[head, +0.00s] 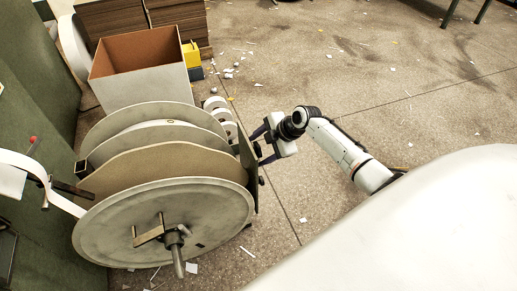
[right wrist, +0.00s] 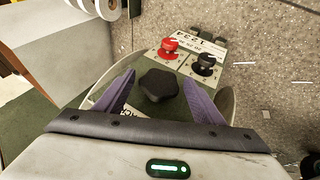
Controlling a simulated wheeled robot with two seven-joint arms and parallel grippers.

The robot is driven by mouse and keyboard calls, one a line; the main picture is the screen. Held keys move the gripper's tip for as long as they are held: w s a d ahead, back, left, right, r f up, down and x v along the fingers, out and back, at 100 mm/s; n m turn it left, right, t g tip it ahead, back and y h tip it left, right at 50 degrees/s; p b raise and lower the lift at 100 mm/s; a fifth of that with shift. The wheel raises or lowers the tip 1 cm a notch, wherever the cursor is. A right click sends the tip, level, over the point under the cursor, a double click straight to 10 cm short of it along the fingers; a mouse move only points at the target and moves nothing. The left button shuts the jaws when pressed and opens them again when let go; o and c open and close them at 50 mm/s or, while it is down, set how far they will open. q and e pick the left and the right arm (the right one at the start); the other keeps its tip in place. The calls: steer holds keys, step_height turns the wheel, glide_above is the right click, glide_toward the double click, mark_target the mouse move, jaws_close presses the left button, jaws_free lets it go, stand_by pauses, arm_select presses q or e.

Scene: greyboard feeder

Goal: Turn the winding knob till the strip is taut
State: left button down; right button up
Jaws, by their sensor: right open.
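The dark lobed winding knob (right wrist: 158,85) is on the feeder's side panel in the right wrist view. My right gripper (right wrist: 159,78) is open, with one purple finger on each side of the knob and gaps visible between. In the head view my right gripper (head: 259,147) is at the right side of the feeder, and its fingers point left at the panel. The brown greyboard strip (head: 165,161) shows between the large pale reel discs (head: 160,222); I cannot tell how tight it is. My left gripper is not in view.
A red knob (right wrist: 168,47) and a smaller black knob (right wrist: 204,63) sit on the panel beyond the winding knob. An open box (head: 140,88) and stacked brown board (head: 178,20) stand behind the feeder. The floor to the right is open, with scattered scraps.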

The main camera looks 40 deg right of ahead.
arm_select(q)
steer(key=p, duration=0.1)
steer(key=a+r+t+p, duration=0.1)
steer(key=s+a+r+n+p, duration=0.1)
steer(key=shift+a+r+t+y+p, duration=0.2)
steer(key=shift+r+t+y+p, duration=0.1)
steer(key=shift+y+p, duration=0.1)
arm_select(e)
steer(key=v, duration=1)
